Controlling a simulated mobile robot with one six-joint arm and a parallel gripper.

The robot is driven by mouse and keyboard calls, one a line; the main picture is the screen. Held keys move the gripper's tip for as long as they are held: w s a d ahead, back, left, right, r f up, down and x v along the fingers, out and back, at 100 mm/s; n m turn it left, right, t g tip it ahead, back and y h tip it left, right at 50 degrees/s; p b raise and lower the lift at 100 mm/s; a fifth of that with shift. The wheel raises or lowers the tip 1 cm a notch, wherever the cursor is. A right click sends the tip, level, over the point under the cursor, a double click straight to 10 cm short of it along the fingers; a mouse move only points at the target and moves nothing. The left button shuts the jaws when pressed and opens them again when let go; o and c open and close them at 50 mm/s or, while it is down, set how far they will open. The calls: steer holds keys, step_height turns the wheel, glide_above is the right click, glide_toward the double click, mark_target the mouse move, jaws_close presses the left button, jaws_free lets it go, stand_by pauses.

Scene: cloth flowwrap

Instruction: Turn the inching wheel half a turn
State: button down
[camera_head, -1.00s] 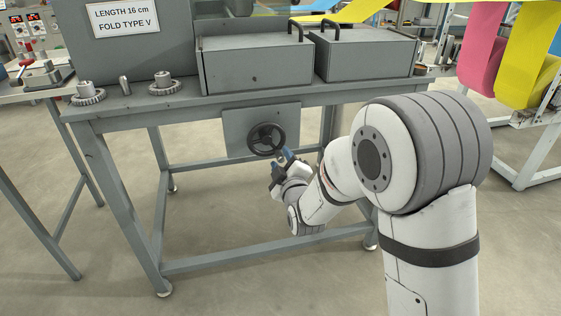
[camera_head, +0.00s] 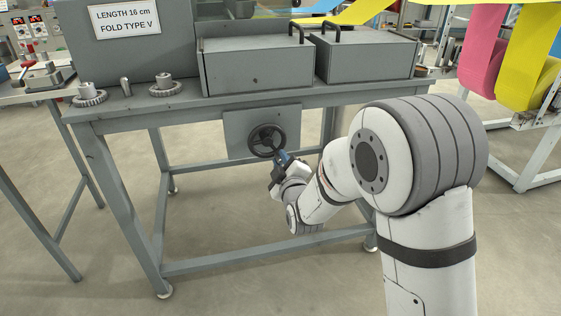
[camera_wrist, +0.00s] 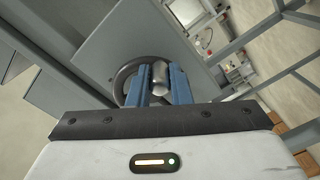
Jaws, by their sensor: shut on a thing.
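The inching wheel (camera_head: 267,140) is a dark handwheel on a grey plate (camera_head: 236,128) under the machine table. My gripper (camera_head: 279,156) is at the wheel's lower right. In the wrist view its two blue fingers (camera_wrist: 163,80) are shut on the wheel's handle (camera_wrist: 160,72), a pale metallic knob between them. The wheel's dark rim (camera_wrist: 125,76) shows behind the fingers, partly hidden by them.
The grey table (camera_head: 205,105) carries two lidded boxes (camera_head: 258,65) and several metal gears (camera_head: 90,96). Its legs and low crossbar (camera_head: 215,258) frame the space around my arm. Pink and yellow webs (camera_head: 530,70) hang at the right.

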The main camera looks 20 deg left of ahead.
steer(key=shift+f+m+b, duration=0.25)
steer(key=shift+m+b, duration=0.15)
steer(key=shift+b, duration=0.3)
steer(key=shift+s+a+f+m+b, duration=0.15)
steer(key=shift+a+m+b, duration=0.05)
steer(key=shift+m+b, duration=0.4)
steer(key=shift+s+a+f+m+b, duration=0.15)
steer(key=shift+m+b, duration=0.25)
steer(key=shift+b, duration=0.25)
steer(key=shift+s+a+f+m+b, duration=0.1)
steer(key=shift+s+a+m+b, duration=0.2)
steer(key=shift+m+b, duration=0.6)
steer(key=shift+s+a+m+b, duration=0.1)
steer(key=shift+a+m+b, duration=0.25)
steer(key=shift+m+b, duration=0.55)
steer(key=c, duration=1.3)
jaws_free()
steer(key=shift+s+r, duration=0.1)
steer(key=shift+r, duration=0.1)
steer(key=shift+p+v, duration=1.1)
steer(key=shift+v, duration=2.7)
